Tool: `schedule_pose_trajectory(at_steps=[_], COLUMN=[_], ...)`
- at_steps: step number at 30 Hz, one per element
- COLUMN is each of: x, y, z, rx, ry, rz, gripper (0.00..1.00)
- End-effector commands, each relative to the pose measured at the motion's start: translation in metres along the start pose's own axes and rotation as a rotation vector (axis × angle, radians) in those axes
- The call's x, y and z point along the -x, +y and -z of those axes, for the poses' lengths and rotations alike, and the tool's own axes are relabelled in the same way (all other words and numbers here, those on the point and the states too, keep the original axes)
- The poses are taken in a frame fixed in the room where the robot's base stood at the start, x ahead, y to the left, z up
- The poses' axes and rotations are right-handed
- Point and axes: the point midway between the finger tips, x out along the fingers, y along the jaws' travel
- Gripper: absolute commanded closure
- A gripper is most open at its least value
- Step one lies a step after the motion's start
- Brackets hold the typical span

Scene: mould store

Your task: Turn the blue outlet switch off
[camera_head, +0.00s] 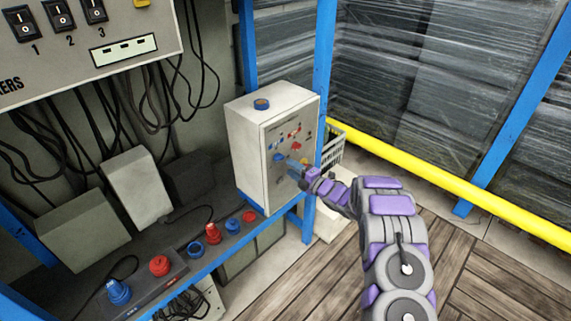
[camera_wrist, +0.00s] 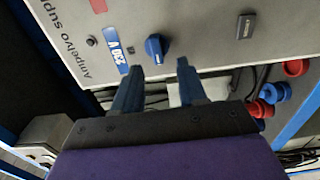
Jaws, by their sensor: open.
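The blue outlet switch (camera_head: 279,157) is a blue rotary knob on the front panel of a grey box (camera_head: 250,150). In the wrist view the blue knob (camera_wrist: 156,47) sits beside a blue "230 V" label (camera_wrist: 117,52), just beyond and roughly between my fingertips. My gripper (camera_head: 289,161) reaches the panel from the right, close to the knob. In the wrist view my gripper (camera_wrist: 159,67) has its two dark blue fingers apart with nothing between them. I cannot tell whether a finger touches the knob.
Red and blue sockets (camera_head: 213,233) line the bench below the box. A wall panel with numbered black switches (camera_head: 66,15) and hanging cables is upper left. A yellow rail (camera_head: 440,180) runs right, above open wooden floor.

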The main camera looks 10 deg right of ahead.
Motion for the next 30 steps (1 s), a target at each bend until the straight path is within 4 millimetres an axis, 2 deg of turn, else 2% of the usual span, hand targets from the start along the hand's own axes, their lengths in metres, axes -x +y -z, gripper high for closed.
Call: schedule_pose_trajectory(at_steps=[1,6,15,21,30], x=[0.013,0.051,0.105,0.119,0.120], y=[0.003,0.001,-0.002,-0.001,-0.002], z=[-0.002,-0.002,-0.001,0.000,0.000], rx=[0.000,-0.002,-0.002,0.001,0.001], ry=[-0.003,-0.003,-0.001,0.001,0.002], rz=[-0.001,0.003,0.003,0.000,0.001], gripper=[0.58,0.58,0.58,0.58,0.58])
